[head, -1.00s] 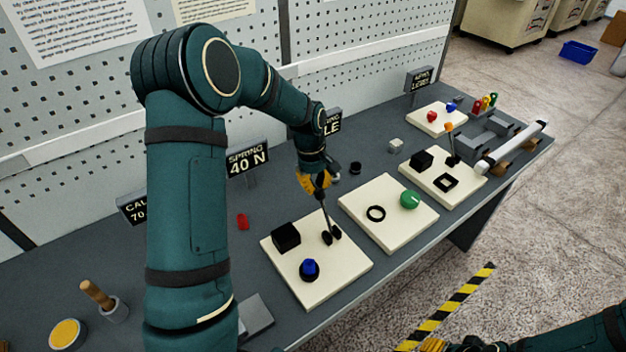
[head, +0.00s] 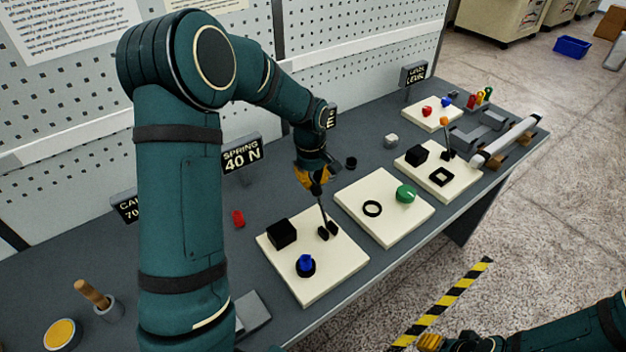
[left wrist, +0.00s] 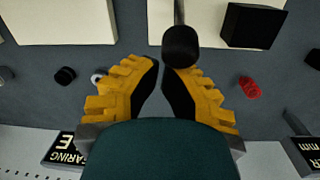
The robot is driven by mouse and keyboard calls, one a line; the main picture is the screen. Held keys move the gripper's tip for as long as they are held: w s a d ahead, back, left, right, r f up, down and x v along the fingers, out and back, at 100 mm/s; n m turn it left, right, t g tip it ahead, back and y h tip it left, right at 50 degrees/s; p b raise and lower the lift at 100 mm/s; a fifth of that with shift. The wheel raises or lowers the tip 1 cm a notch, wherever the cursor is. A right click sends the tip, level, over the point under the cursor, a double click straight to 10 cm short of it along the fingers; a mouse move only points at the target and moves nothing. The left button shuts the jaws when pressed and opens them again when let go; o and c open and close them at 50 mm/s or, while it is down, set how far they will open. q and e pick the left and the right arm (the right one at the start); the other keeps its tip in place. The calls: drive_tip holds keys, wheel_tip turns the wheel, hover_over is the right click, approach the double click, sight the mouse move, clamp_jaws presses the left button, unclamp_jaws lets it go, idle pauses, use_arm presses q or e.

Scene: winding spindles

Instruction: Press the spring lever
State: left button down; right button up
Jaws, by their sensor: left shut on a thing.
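The spring lever (head: 323,216) is a thin dark rod rising from a black pivot on the left cream board (head: 338,258), behind which stands the "SPRING 40 N" sign (head: 241,156). The rod leans slightly. My left gripper (head: 316,188) is at the rod's top, shut on the lever's knob. In the left wrist view the dark round knob (left wrist: 181,45) is at the tips of the yellow fingers (left wrist: 163,72); the fingers hide part of the contact. My right gripper (head: 432,342) shows only partly at the bottom edge; its jaws cannot be made out.
The left board also carries a black block (head: 281,233) and a blue knob (head: 306,263). A red piece (head: 238,218) lies on the bench behind.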

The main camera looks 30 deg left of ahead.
use_arm(q)
drive_tip(key=s+d+r+y+b, duration=0.1)
drive_tip(key=s+d+b, duration=0.1)
drive_tip(key=d+b, duration=0.2)
drive_tip(key=s+d+r+t+y+b, duration=0.1)
drive_tip(key=s+d+y+b, duration=0.1)
drive_tip(key=d, duration=0.5)
drive_tip(key=shift+s+d+b, duration=0.3)
drive_tip(key=shift+s+b, duration=0.15)
drive_tip(key=shift+b, duration=0.5)
use_arm(e)
wheel_tip(320, 180, down, 8)
drive_tip(key=s, duration=0.2)
drive_tip(key=shift+g, duration=0.3)
use_arm(q)
drive_tip(key=shift+d+f, duration=0.1)
drive_tip(key=w+a+r+p, duration=0.2)
drive_tip(key=a+r, duration=0.1)
drive_tip(key=s+d+r, duration=0.3)
drive_tip(key=d+r, duration=0.2)
drive_tip(key=d, duration=0.2)
drive_tip(key=shift+s+r+p, duration=0.25)
drive_tip(key=shift+p, duration=0.15)
use_arm(e)
wheel_tip(320, 180, up, 3)
drive_tip(key=shift+w+f, duration=0.1)
